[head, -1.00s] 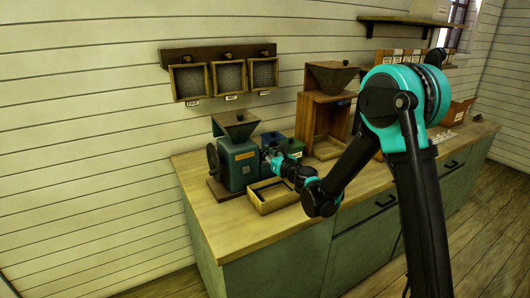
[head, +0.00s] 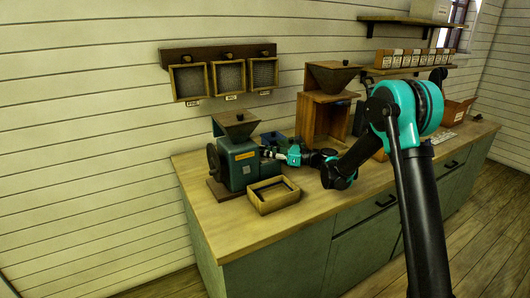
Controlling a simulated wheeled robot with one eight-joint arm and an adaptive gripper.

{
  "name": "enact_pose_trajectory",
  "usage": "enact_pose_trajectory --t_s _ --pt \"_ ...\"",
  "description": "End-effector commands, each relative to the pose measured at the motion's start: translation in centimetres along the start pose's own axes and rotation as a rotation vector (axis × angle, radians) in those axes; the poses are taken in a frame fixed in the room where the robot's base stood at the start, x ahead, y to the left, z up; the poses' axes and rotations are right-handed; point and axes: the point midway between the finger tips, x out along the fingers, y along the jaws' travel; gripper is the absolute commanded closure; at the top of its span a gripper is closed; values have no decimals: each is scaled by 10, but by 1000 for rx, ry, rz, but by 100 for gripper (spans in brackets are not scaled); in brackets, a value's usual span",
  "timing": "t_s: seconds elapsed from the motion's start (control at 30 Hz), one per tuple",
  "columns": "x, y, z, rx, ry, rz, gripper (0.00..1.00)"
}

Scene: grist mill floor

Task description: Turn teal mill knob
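The teal mill (head: 238,163) stands on a wooden base at the left of the counter, with a brown hopper on top and a dark wheel on its left side. A knob on it is too small to make out; the mill's right side is partly hidden by my gripper. My gripper (head: 264,152) is at the mill's right side, pointing left toward it, close to or touching it. Its fingers are too small and dark to tell whether they are open or shut.
A shallow wooden tray (head: 274,196) sits on the counter in front of the mill. A taller wooden mill (head: 325,108) stands to the right. Framed sieves (head: 228,78) hang on the wall. The counter's front left is clear.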

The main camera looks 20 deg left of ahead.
Motion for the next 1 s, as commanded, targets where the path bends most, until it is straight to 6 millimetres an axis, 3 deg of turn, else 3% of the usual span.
enact_pose_trajectory --t_s 0.67,0.7,0.87,1.0 --pt "0 0 0 0 0 66 100" --pt "0 0 0 0 0 66 73" --pt "0 0 0 0 0 66 54" --pt "0 0 0 0 0 66 54"
